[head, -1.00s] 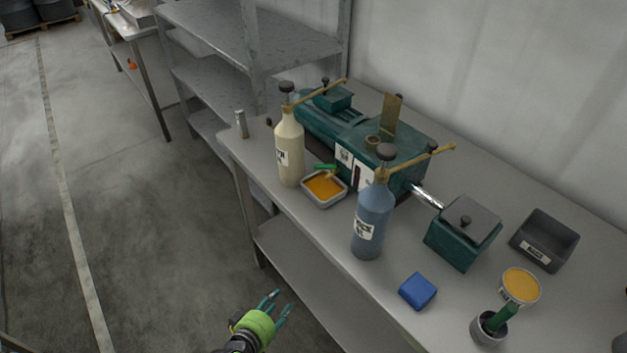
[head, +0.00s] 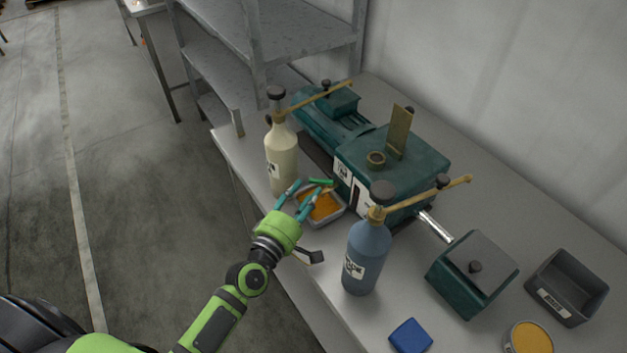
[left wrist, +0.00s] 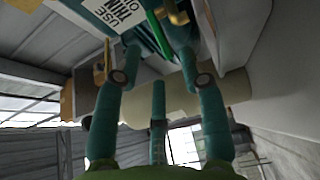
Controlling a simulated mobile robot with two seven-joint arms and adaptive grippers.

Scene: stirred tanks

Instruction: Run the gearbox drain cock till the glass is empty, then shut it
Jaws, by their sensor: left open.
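The teal gearbox (head: 415,160) stands on the bench by the wall. Its drain cock's green lever (head: 321,182) shows low at its front, above a tray (head: 341,213) of orange oil. In the left wrist view, the green lever (left wrist: 163,38) and brass cock body (left wrist: 174,14) lie ahead between the fingertips. The dark upright strip on the gearbox front (head: 359,195) looks like the glass; its level cannot be read. My left gripper (head: 308,190) is open, its fingers near the lever and over the tray's near side; contact cannot be told. My right gripper is out of view.
A cream pump bottle (head: 282,160) stands close left of the tray, and a blue one (head: 368,255) to the right. A blue block (head: 410,336), teal box (head: 470,275), grey bin (head: 568,285) and orange-filled tin (head: 530,338) stand farther right.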

